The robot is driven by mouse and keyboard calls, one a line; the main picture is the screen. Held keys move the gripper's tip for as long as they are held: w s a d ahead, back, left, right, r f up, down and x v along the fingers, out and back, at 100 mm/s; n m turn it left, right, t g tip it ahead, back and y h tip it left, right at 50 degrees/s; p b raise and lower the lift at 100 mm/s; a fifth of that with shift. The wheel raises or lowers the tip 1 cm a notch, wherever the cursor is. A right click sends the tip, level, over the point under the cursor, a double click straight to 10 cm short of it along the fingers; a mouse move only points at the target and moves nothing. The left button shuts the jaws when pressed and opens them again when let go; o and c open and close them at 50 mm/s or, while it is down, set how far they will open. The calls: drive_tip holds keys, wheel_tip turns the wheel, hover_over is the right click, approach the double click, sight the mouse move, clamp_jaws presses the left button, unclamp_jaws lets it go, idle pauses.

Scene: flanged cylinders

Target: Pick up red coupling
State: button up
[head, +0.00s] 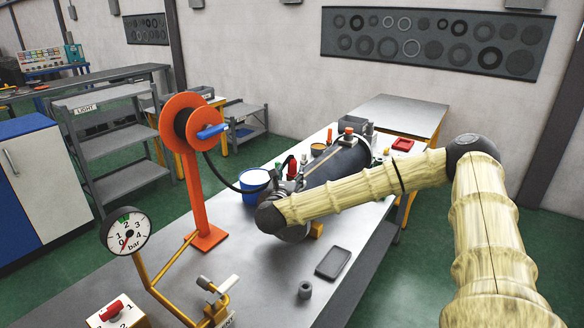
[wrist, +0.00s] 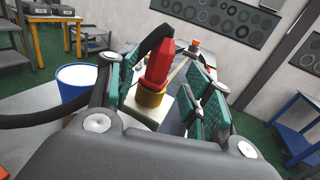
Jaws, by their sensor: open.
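The red coupling (wrist: 160,67) stands upright in the wrist view, a red flanged piece with a tapering top. A yellow ring-like part (wrist: 149,96) shows at its lower end. My gripper (wrist: 176,72) is open, with teal pads to the left and right of the coupling. The coupling appears between the pads; I cannot tell whether either pad touches it. In the head view my arm covers most of the gripper. A small red piece (head: 292,168) shows just beyond it, and I cannot tell if it is the same coupling.
A blue-and-white bucket (wrist: 77,82) stands left of the gripper. On the bench (head: 262,275), an orange reel stand (head: 192,185), a pressure gauge (head: 126,231), a dark flat tray (head: 333,263) and a small grey ring (head: 305,290) stand nearby. A red tray (head: 402,145) lies at the back.

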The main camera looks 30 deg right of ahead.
sight(292, 168)
drive_tip(key=p+x, duration=0.1)
drive_tip(key=r+p+x, duration=0.1)
drive_tip(key=x, duration=0.1)
drive_tip(key=shift+w+d+p, duration=0.15)
drive_tip(key=shift+w+p, duration=0.1)
drive_tip(key=shift+p, duration=0.1)
drive_tip(key=shift+w+d+f, duration=0.2)
drive_tip(key=shift+w+d, duration=0.2)
clamp_jaws()
